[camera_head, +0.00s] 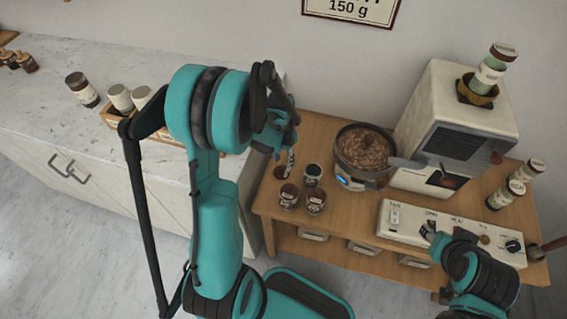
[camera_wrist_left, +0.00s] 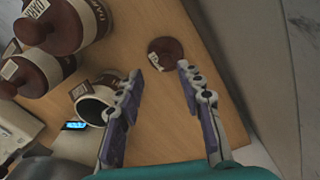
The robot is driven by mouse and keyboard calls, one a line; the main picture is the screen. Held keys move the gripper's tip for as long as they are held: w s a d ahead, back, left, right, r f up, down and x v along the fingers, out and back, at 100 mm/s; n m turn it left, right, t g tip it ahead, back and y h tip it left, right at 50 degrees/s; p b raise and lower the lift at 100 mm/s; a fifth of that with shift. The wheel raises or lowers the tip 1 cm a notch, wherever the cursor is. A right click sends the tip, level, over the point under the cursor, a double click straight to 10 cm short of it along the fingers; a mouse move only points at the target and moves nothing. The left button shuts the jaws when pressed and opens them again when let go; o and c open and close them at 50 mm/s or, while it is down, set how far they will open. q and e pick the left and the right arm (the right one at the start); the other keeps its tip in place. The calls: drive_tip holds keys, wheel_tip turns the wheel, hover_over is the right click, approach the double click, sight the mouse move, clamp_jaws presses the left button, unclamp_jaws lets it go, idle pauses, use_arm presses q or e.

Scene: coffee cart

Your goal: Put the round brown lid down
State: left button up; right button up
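The round brown lid (camera_head: 281,172) with a small white tag lies flat on the wooden cart top (camera_head: 330,130), near its left edge. It also shows in the left wrist view (camera_wrist_left: 165,53), just beyond the fingertips. My left gripper (camera_head: 290,155) is above and beside the lid. In the left wrist view its fingers (camera_wrist_left: 160,70) are apart with nothing between them. An uncovered jar (camera_head: 313,174) with a pale rim stands right of the lid. My right gripper (camera_head: 438,238) is in front of the panel; its fingers are too small to judge.
Two brown-lidded jars (camera_head: 289,196) (camera_head: 316,201) stand in front of the lid. A pot (camera_head: 362,150) of brown contents and a white machine (camera_head: 450,110) stand to the right. The marble counter (camera_head: 60,120) is at left, across a gap.

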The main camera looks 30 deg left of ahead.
sight(283, 169)
use_arm(q)
drive_tip(key=s+d+r+t+p, duration=0.1)
drive_tip(key=s+d+r+t, duration=0.15)
drive_tip(key=r, duration=0.55)
drive_tip(key=s+d+r+t+p, duration=0.15)
drive_tip(key=d+r, duration=0.25)
drive_tip(key=r, duration=0.5)
drive_tip(key=s+d+r+n+t, duration=0.1)
drive_tip(key=s+d+r+t, duration=0.2)
drive_tip(key=s, duration=0.4)
drive_tip(key=shift+d+r+n, duration=0.3)
drive_tip(key=shift+d+n, duration=0.1)
drive_tip(key=shift+d, duration=0.25)
